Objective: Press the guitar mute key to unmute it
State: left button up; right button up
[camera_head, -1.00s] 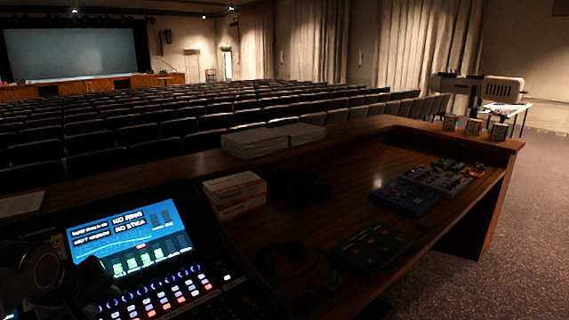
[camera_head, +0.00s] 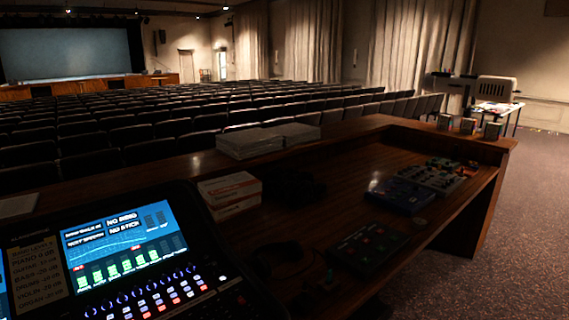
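The mixing desk (camera_head: 232,298) fills the lower left, with a lit blue screen (camera_head: 125,240) above a row of purple-ringed knobs (camera_head: 138,295). Below the knobs are rows of small keys (camera_head: 168,300), some lit red and some pale. The lower rows are cut off by the frame's bottom edge. I cannot tell which key is the guitar mute key. A label sheet (camera_head: 38,272) left of the screen lists instruments with levels in dB, such as piano, bass, drums, violin and organ. Neither of my grippers is in view.
A dark pedal with coloured buttons (camera_head: 368,247), a blue unit (camera_head: 402,195) and a grey unit (camera_head: 432,176) lie on the wooden table (camera_head: 335,200). Three cups (camera_head: 467,126) stand far right.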

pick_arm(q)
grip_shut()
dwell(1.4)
